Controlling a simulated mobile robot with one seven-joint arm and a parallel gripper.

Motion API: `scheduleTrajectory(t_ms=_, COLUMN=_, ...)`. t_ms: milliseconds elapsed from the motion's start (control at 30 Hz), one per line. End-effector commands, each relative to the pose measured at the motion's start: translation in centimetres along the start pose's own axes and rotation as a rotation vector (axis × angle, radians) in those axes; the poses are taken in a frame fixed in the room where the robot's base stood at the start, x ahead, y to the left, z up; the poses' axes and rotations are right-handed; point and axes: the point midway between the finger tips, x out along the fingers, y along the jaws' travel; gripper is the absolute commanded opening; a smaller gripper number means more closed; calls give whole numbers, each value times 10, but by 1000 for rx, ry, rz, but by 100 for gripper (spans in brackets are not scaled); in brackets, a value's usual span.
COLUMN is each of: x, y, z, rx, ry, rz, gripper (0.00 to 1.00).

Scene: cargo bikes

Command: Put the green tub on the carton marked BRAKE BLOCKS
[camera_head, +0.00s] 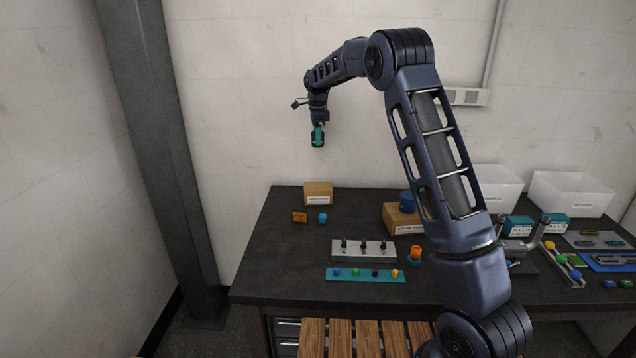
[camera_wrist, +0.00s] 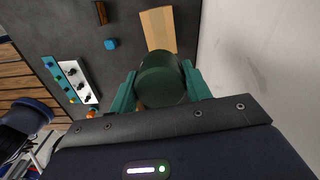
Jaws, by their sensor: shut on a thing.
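My gripper (camera_head: 318,136) is high above the back left of the dark table, near the wall. In the wrist view my gripper (camera_wrist: 160,88) is shut on the green tub (camera_wrist: 160,77), a dark green cylinder held between the two teal fingers. A small brown carton (camera_head: 318,188) with a white label stands at the table's back left, below the gripper and well apart from the tub. Its top (camera_wrist: 157,28) shows partly behind the tub in the wrist view. A second labelled carton (camera_head: 393,222) stands further right with a blue tub on it. Neither label is clearly readable.
An orange block (camera_head: 299,217) and a blue cube (camera_head: 323,218) lie before the left carton. A grey pegged rack (camera_head: 362,251), a teal strip (camera_head: 365,275) and an orange piece (camera_head: 415,254) lie nearer. White bins (camera_head: 570,192) stand at right. The wall rises close behind.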

Motion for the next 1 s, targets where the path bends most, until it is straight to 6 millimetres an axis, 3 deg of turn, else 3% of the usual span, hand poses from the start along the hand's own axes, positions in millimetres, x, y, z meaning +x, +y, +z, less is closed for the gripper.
scheduleTrajectory(t_ms=500, x=112, y=1, z=-1, rx=1, ry=1, rz=2, gripper=23)
scheduleTrajectory(t_ms=1000, x=158, y=1, z=-1, rx=0, ry=0, rz=2, gripper=23)
